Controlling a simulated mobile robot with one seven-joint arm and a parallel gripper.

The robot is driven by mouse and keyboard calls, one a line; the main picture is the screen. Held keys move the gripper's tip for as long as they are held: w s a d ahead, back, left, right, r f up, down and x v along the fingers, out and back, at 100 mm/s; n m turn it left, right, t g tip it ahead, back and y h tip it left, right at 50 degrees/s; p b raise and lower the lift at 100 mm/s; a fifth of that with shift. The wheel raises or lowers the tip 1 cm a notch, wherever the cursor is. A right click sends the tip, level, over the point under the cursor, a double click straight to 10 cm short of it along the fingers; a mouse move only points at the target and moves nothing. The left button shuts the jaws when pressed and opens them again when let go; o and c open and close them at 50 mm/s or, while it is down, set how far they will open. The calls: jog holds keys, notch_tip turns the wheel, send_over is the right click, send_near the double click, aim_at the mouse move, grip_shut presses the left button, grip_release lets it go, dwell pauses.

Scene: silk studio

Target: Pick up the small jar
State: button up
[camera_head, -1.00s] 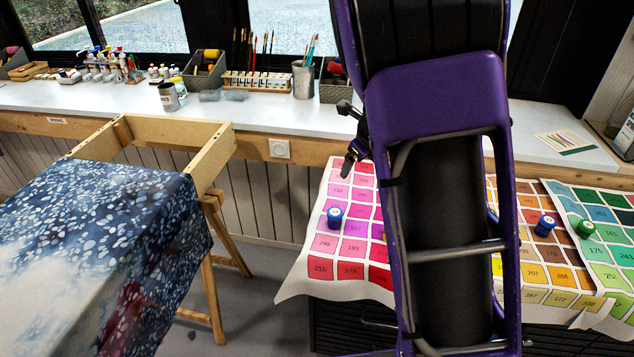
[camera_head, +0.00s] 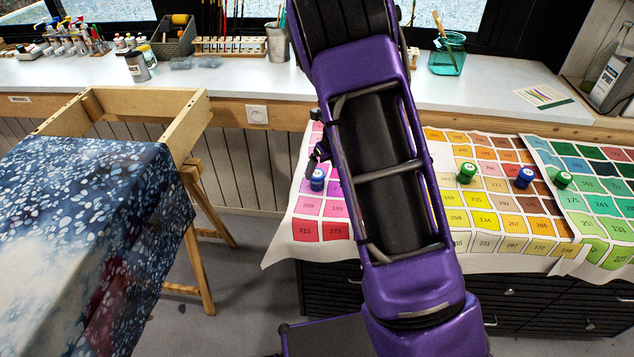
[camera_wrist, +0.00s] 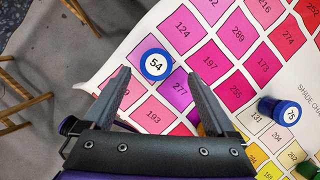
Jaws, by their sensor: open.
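Several small jars stand on the colour charts, and I cannot tell which one the task means. A blue-lidded jar marked 54 (camera_wrist: 155,64) is on the pink chart; in the head view a blue jar (camera_head: 317,180) sits just below my gripper (camera_head: 319,152). In the wrist view my gripper (camera_wrist: 157,78) is open and empty, its fingertips pointing toward jar 54 on either side. Another blue jar, marked 75 (camera_wrist: 280,110), is to the right. In the head view are a green jar (camera_head: 466,172), a blue jar (camera_head: 525,178) and another green jar (camera_head: 563,180).
The charts (camera_head: 500,262) lie on dark drawers (camera_head: 540,310). My arm hides their middle. Behind is a white counter (camera_head: 500,88) with a glass cup (camera_head: 447,55), a bottle (camera_head: 612,80) and brushes. A wooden frame with blue cloth (camera_head: 90,210) stands left.

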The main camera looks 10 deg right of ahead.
aim_at(319, 175)
jog(key=x, duration=0.3)
jog(key=b+x, duration=0.1)
jog(key=x, duration=0.1)
jog(key=shift+s+a+f, duration=0.1)
jog(key=shift+s+a, duration=0.05)
jog(key=shift+a, duration=0.15)
grip_shut()
